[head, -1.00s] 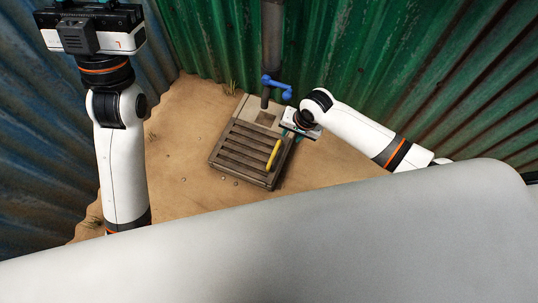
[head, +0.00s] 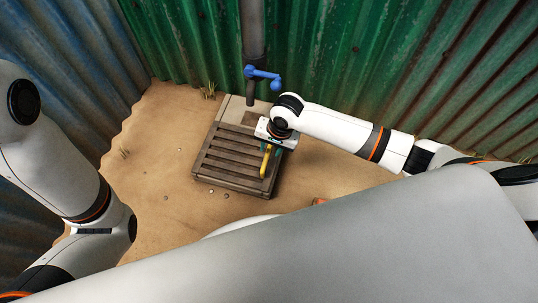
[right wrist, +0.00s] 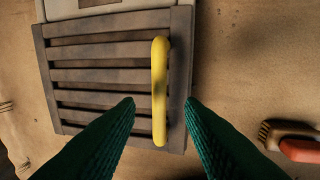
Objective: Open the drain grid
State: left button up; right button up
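The drain grid (head: 222,160) is a grey-brown slatted grate lying flat and closed on the ground, with a yellow bar handle (head: 266,162) along its right side. In the right wrist view the grid (right wrist: 100,77) and the handle (right wrist: 159,90) show in full. My right gripper (right wrist: 160,105) is open, with its dark green fingers apart on either side of the handle's lower part. In the head view my right gripper (head: 269,147) is over the handle and hides part of it. I cannot tell whether the fingers touch it. My left gripper is out of view.
A grey pipe with a blue tap (head: 262,74) stands behind the grid. A brush with a red handle (right wrist: 297,148) lies on the sandy ground right of the grid. Corrugated metal walls (head: 185,45) close in the back and sides. Ground left of the grid is open.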

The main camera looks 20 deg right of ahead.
aim_at(268, 154)
jog(key=shift+w+a+f+b, duration=0.15)
jog(key=shift+f+b, duration=0.25)
jog(key=shift+f, duration=0.35)
jog(key=shift+w+a+f+b, duration=0.1)
jog(key=shift+f+b, duration=0.3)
jog(key=shift+f, duration=0.35)
grip_shut()
